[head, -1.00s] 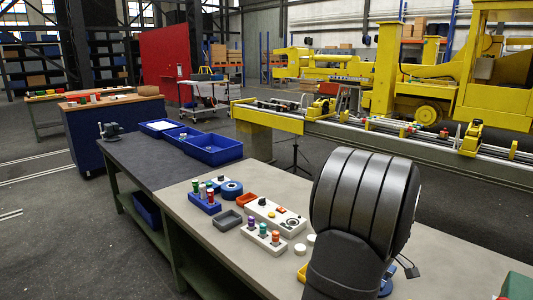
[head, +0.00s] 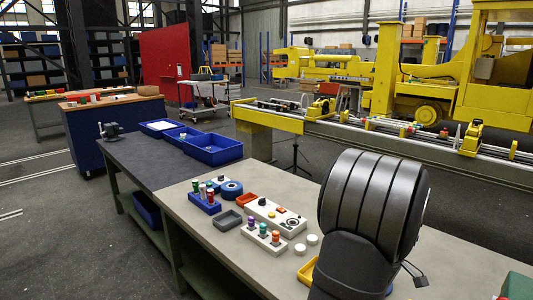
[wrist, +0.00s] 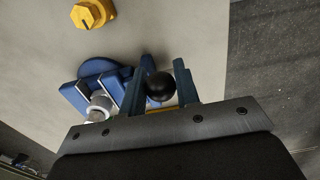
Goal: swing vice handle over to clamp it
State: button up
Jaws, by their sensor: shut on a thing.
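The blue vice (wrist: 88,74) shows in the wrist view on the pale bench top, left of my gripper, with a round metal part (wrist: 99,107) at its front. My gripper (wrist: 160,76) is shut on the vice handle, whose black ball knob (wrist: 160,87) sits between the two fingers. The rest of the handle is hidden beneath the knob and the gripper body. In the head view my own dark arm covers the gripper and the vice.
A yellow part with a slotted top (wrist: 92,13) stands on the bench beyond the vice. The bench edge runs close on the right in the wrist view.

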jog(key=shift+s+d+f, duration=0.1)
jog(key=shift+s+d+f, duration=0.55)
jog(key=shift+f, duration=0.1)
jog(key=o, duration=0.5)
jog(key=shift+w+a+r, duration=0.1)
jog(key=shift+r, duration=0.05)
jog(key=shift+w+a+r, duration=0.1)
jog(key=shift+r, duration=0.05)
jog(key=c, duration=0.5)
